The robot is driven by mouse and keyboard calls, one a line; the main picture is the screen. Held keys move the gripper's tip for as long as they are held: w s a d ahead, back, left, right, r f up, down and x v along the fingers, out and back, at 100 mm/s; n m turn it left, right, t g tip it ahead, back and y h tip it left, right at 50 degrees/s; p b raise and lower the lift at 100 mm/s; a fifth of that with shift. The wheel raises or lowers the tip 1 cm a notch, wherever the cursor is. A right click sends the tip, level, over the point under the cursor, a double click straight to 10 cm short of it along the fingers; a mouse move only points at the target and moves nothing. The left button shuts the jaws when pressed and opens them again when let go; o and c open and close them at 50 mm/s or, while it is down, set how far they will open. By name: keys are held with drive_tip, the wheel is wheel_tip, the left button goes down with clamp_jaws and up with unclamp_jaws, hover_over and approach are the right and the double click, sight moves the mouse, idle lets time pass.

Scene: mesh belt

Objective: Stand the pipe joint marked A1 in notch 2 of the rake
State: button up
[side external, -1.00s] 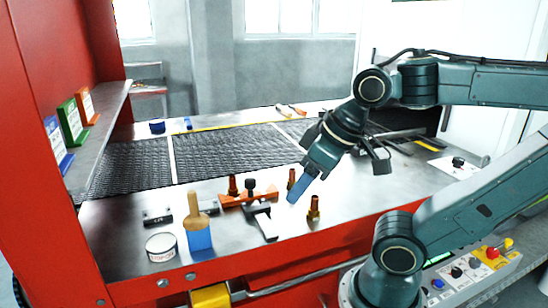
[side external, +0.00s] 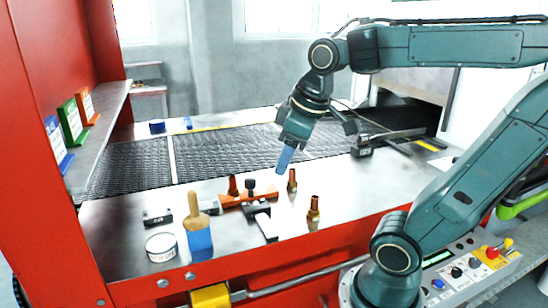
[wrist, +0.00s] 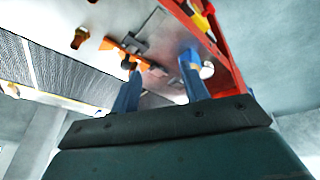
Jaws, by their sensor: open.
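Three brass-copper pipe joints stand upright on the steel table: one at the back left (side external: 233,186), one to the right (side external: 292,180) and one at the front right (side external: 314,208). I cannot read any A1 mark. The orange rake (side external: 236,201) lies left of the middle joint; its notch numbers are unreadable. The left joint is close to the rake, but I cannot tell if it sits in a notch. My gripper (side external: 284,165) is open and empty, above the table, near the middle joint. In the wrist view my gripper (wrist: 160,66) shows two blue fingers apart, with the rake (wrist: 112,45) beyond.
A dark clamp with a black knob (side external: 264,224) lies by the rake. A blue brush with a wooden handle (side external: 199,240), a white round tin (side external: 161,246) and a dark block (side external: 157,216) are at the left. The mesh belt (side external: 130,166) runs behind.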

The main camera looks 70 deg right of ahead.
drive_tip(key=w+d+n+g, duration=0.25)
drive_tip(key=w+d, duration=0.35)
drive_tip(key=d, duration=0.6)
drive_tip(key=n+g, duration=0.2)
drive_tip(key=n, duration=0.1)
hover_over(293, 170)
wheel_tip(293, 170, down, 4)
drive_tip(key=shift+y, duration=0.4)
drive_tip(key=shift+d+f, duration=0.2)
drive_tip(key=shift+f, duration=4.1)
drive_tip(key=shift+a+f, duration=0.1)
drive_tip(key=shift+f, duration=2.5)
clamp_jaws()
